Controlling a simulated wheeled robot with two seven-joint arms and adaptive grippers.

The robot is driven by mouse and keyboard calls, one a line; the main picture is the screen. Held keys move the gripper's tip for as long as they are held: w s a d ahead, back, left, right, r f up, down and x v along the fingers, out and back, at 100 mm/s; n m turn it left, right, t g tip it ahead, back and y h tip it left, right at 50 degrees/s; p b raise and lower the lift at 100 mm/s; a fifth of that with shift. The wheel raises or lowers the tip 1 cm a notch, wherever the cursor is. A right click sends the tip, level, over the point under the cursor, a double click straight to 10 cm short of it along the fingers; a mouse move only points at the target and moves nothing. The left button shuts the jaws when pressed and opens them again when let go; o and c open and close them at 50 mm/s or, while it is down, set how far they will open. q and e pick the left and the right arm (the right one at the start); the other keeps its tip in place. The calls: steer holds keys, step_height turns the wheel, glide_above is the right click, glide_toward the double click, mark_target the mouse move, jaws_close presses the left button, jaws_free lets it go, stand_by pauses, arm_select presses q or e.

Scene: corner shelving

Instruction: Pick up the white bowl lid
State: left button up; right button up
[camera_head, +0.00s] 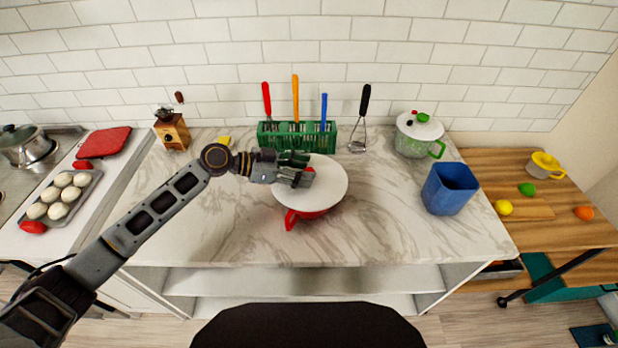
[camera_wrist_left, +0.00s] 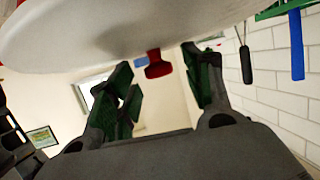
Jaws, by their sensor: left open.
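The white bowl lid (camera_head: 325,190) lies on a red bowl (camera_head: 306,214) in the middle of the marble counter. In the left wrist view the lid's pale surface (camera_wrist_left: 120,28) fills the top, with its small red knob (camera_wrist_left: 158,66) showing near the gap between the fingers. My left gripper (camera_head: 298,170) is over the left part of the lid in the head view, its fingers pointing right toward the knob. In the left wrist view the gripper (camera_wrist_left: 160,88) is open, its green-padded fingers spread apart and empty. The fingers hide part of the lid in the head view. My right gripper is not in view.
A green utensil rack (camera_head: 268,140) stands close behind the lid. A green pot (camera_head: 410,146) with a white lid and a blue container (camera_head: 449,189) stand to the right. A wooden grinder (camera_head: 172,131) is at the back left. The counter front is clear.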

arm_select(q)
steer(key=shift+c, duration=1.3)
steer(key=c, duration=0.8)
steer(key=shift+r, duration=0.9)
steer(key=shift+r+b, duration=0.8)
steer(key=shift+r, duration=3.3)
